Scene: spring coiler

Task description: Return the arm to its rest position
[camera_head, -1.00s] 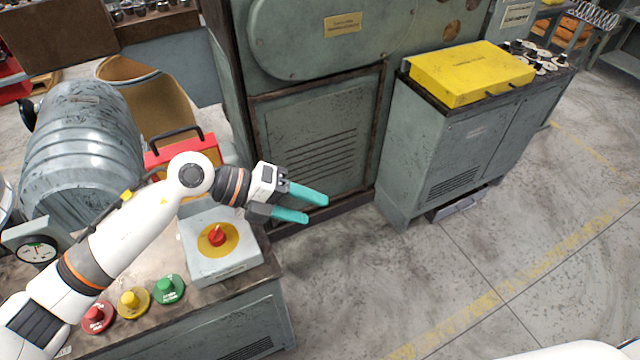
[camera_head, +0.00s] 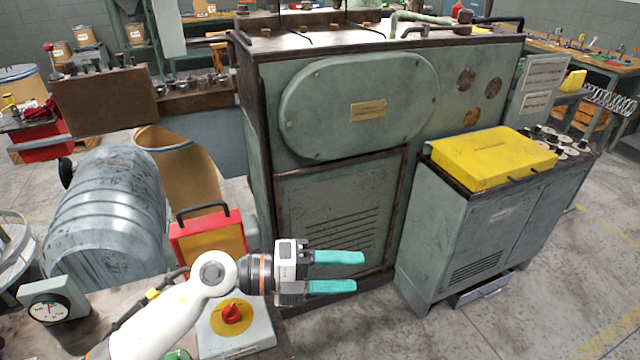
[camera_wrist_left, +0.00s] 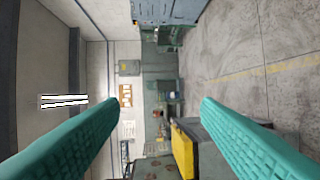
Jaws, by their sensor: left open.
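My left gripper (camera_head: 352,272) is open and empty, with two teal fingers pointing right in the head view. It is in front of the lower door of the green machine (camera_head: 262,110), above and right of the grey box with a red knob (camera_head: 231,312) on a yellow disc. In the left wrist view the two teal fingers (camera_wrist_left: 160,135) stand wide apart with nothing between them. My right gripper is not in view.
A red and yellow case (camera_head: 210,238) stands behind my left wrist. A grey ribbed barrel (camera_head: 110,215) is at the left. A yellow box (camera_head: 490,158) lies on the cabinet (camera_head: 440,225) at right. Open floor (camera_head: 560,290) is at lower right.

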